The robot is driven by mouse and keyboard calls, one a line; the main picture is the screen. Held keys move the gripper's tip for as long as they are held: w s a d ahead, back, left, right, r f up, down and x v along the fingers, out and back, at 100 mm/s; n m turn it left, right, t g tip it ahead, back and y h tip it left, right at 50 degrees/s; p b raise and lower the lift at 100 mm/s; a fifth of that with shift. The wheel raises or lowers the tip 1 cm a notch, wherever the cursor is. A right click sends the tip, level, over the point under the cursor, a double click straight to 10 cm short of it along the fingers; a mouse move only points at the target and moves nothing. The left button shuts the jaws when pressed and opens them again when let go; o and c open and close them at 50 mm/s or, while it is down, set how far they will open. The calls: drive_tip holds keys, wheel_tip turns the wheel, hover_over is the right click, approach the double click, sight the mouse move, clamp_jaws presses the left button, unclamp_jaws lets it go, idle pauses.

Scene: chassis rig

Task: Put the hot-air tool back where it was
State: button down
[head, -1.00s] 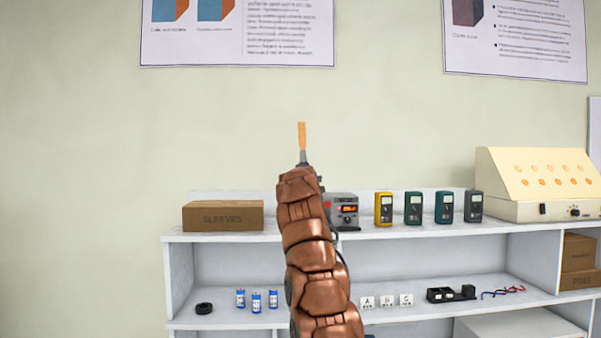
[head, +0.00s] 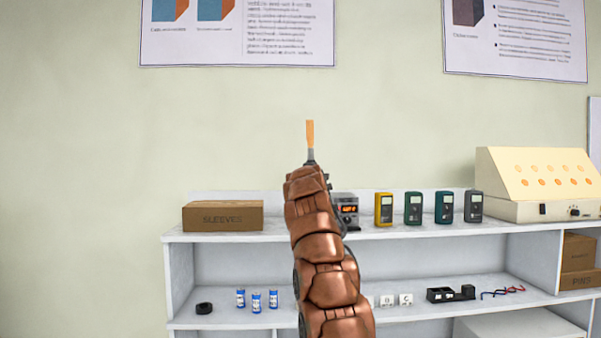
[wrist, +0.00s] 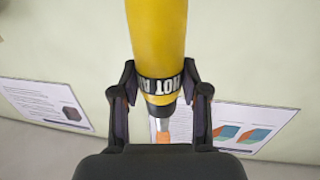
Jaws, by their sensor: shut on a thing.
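The hot-air tool (wrist: 157,35) shows in the wrist view as a yellow barrel with a black "HOT A…" band and a dark end. My gripper (wrist: 160,88) is shut on it, one finger on each side of the band. A small orange part shows beyond the dark end. In the head view my arm hides the gripper and the yellow barrel. An orange tip on a grey neck, seemingly the tool's end (head: 310,134), points up above the arm, against the wall. A grey station with a lit display (head: 347,209) stands on the top shelf, partly hidden by my arm.
The white shelf unit (head: 420,234) holds a SLEEVES box (head: 223,216) at left, several meters (head: 413,209) right of the station, and a cream panel (head: 540,185) at far right. Blue cans (head: 257,301) and small parts stand on the lower shelf. Top shelf left of my arm has bare room.

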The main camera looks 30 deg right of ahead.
drive_tip(key=shift+s+d+r, duration=0.25)
drive_tip(key=shift+d, duration=0.25)
drive_tip(key=shift+s+d+r, duration=0.25)
drive_tip(key=shift+d, duration=0.25)
